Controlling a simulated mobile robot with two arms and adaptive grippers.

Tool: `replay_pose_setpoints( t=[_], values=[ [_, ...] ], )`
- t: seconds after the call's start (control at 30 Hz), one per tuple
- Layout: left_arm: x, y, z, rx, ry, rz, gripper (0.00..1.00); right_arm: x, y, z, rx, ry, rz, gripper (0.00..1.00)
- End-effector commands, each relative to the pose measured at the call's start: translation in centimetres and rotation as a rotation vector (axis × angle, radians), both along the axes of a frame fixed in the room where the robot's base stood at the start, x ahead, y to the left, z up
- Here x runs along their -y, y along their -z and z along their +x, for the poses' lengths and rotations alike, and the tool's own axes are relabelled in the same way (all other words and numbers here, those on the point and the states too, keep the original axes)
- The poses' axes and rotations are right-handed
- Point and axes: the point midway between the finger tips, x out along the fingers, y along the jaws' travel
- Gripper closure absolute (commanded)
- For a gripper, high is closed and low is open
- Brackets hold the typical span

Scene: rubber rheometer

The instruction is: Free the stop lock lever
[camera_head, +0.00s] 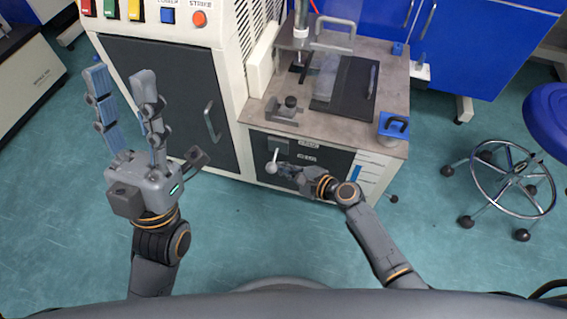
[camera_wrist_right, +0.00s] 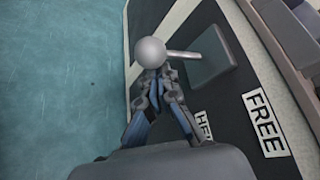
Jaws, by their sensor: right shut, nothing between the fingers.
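The stop lock lever (camera_head: 271,167) has a pale ball knob on a short stem. It sits on the machine's dark front panel and hangs downward from a grey square block (camera_head: 278,146). In the right wrist view its knob (camera_wrist_right: 151,52) is just beyond my fingertips, and the stem runs right to the block (camera_wrist_right: 207,55). My right gripper (camera_head: 284,170) is shut and empty beside the knob; I cannot tell whether it touches. The label FREE (camera_wrist_right: 265,122) is readable; a second label (camera_wrist_right: 204,127) is partly hidden by my gripper. My left gripper (camera_head: 120,73) is open and empty, far left.
The machine's worktop (camera_head: 345,135) overhangs the panel and carries a black plate and small fittings. A dark cabinet door with a handle (camera_head: 212,122) is left of the lever. A blue-seated stool (camera_head: 548,115) stands at the right. The floor in front is clear.

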Motion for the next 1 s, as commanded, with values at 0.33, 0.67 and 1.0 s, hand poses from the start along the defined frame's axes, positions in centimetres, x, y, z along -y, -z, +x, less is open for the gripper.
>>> replay_pose_setpoints(
  t=[0.33, 0.67, 1.0],
  values=[
    [1.5, 6.7, 9.5, -0.646, -0.035, 0.193, 0.6, -0.4, -1.2, -0.3, -0.108, -0.005, 0.041, 1.0],
    [0.7, 16.6, 11.6, -1.205, -0.061, 0.341, 0.6, -0.4, -1.8, -0.4, -0.213, -0.004, 0.073, 1.0],
    [-1.9, 25.9, 7.1, -1.75, -0.081, 0.469, 0.6, -0.4, -2.3, -0.5, -0.327, -0.002, 0.11, 1.0]
  ],
)
